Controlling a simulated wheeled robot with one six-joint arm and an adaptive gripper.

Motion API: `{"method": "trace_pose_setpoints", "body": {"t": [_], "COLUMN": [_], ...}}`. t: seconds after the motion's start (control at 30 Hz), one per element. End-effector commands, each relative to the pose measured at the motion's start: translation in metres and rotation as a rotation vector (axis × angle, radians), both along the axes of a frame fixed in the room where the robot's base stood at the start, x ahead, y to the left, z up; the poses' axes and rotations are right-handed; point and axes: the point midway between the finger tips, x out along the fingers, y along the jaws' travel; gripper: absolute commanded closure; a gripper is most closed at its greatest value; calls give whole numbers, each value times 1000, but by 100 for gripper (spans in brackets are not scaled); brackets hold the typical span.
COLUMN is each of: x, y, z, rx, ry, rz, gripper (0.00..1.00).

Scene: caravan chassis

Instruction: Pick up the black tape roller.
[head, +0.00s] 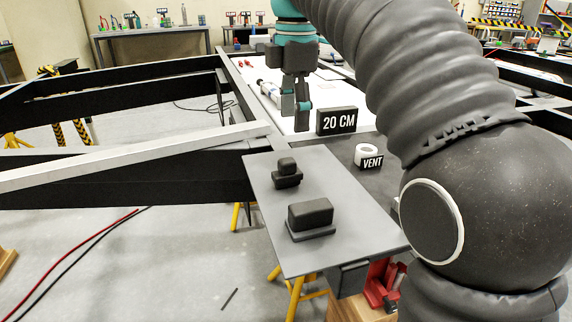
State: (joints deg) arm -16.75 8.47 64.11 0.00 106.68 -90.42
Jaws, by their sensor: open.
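My gripper (296,112) hangs pointing down over the white panel, beyond the grey board. It is open, with nothing seen between its fingers. Two dark objects sit on the grey board (262,205), nearer than my gripper. One is a small stepped dark piece (287,174). The other is a larger dark block on a flat base (311,216). I cannot tell for sure whether either is the black tape roller. Both stand apart from my gripper.
A white roll (367,154) sits behind a "VENT" sign (373,164). A white tube (268,92) lies left of the gripper on the white panel (322,96). Black chassis beams (120,180) run at left.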

Motion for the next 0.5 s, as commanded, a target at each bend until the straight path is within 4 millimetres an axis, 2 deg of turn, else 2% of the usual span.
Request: {"method": "trace_pose_setpoints", "body": {"t": [0.17,0.5], "x": [4,4], "y": [4,4], "z": [-4,-61], "rx": [-4,-5], "ry": [14,15], "rz": [58,56], "gripper": [38,38]}}
